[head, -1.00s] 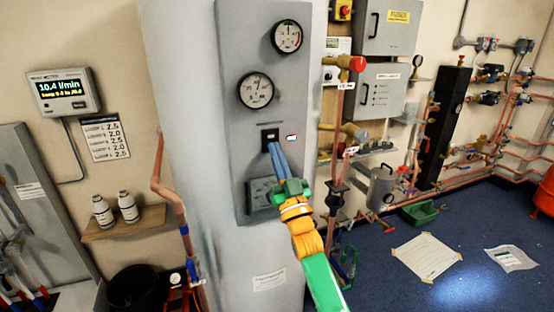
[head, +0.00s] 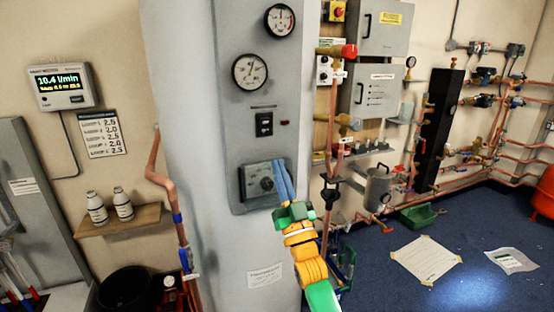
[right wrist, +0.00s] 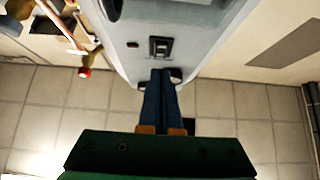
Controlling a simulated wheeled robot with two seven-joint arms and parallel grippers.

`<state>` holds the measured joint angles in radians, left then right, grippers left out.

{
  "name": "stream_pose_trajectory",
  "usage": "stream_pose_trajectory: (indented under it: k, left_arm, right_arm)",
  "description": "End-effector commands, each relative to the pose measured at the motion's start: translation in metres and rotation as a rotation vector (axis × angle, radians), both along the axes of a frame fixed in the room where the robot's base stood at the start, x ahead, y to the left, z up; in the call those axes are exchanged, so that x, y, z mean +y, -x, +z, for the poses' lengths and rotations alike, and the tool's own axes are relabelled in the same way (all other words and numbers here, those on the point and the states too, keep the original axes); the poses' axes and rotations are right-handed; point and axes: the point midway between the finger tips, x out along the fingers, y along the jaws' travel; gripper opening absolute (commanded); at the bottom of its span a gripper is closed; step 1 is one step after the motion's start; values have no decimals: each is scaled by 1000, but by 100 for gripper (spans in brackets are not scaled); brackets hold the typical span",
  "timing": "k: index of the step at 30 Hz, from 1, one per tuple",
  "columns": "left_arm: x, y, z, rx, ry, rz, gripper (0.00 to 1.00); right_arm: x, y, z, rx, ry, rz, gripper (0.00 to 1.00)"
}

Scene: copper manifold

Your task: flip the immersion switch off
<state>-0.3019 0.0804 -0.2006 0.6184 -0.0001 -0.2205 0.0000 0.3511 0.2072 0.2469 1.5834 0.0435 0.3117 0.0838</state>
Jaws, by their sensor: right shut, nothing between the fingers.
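The immersion switch is a small black rocker (head: 264,124) on the grey panel (head: 230,110) of the tall cylinder. It also shows in the right wrist view (right wrist: 160,47), beyond my fingertips. A small indicator lamp (head: 285,123) to its right is dark red and looks unlit. My right gripper (head: 279,164) is shut and empty, its blue fingers together. The fingertips are below the switch, clear of it, and overlap the right part of the dial box (head: 250,184) in the head view. My left gripper is not in view.
Two round gauges (head: 250,72) sit above the switch on the panel. Copper pipes and valves (head: 333,165) stand close on the right. A shelf with two white bottles (head: 122,204) is at the left. Paper sheets (head: 426,257) lie on the blue floor.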

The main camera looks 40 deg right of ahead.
Motion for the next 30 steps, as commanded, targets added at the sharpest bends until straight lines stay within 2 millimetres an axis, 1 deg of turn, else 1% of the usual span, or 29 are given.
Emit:
stream_pose_trajectory:
  k: [1, 4, 7, 11, 23, 25, 26, 28, 29, 30]
  left_arm:
    - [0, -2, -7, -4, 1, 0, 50]
    - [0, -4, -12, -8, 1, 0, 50]
    - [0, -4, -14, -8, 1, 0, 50]
    - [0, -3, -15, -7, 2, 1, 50]
    - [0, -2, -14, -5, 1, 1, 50]
    - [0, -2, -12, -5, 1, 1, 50]
    - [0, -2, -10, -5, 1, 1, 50]
    - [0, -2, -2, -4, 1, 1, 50]
    - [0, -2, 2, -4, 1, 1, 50]
    - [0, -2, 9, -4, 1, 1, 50]
  right_arm:
    - [2, 5, -13, 2, -1, 1, 0]
    - [4, 14, -26, 1, 0, 1, 0]
    - [5, 21, -33, 0, 0, 0, 0]
    - [6, 24, -36, -1, 0, 0, 0]
    - [6, 24, -36, -1, 0, 0, 0]
    - [7, 21, -43, 26, -4, 4, 0]
    - [8, 16, -52, 59, -10, 8, 0]
    - [14, 2, -92, 199, -31, 24, 0]
    - [18, -3, -117, 282, -42, 33, 0]
    - [26, -8, -157, 409, -56, 47, 0]
